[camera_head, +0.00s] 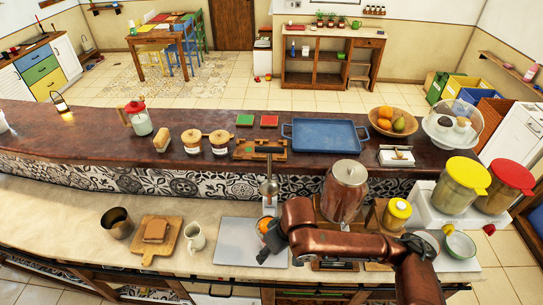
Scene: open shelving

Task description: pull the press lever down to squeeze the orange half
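The metal press (269,188) stands on the lower counter, near the middle of the camera_head view, with a thin dark bar rising from its top that looks like the lever. A small orange piece (264,224), which looks like the orange half, shows below the press head. My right gripper (268,243) is dark and sits low at the front of the press, right by the orange piece. It hides the press's lower part. I cannot tell whether its fingers are closed or touch the orange. My copper-coloured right arm comes in from the right. My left gripper is out of view.
A grey mat (236,243) lies beside the press. A white mug (194,241), a wooden board (155,252) and a metal pot (117,223) are at left. A copper canister (344,190) and a yellow-lidded jar (396,214) stand close to my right arm.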

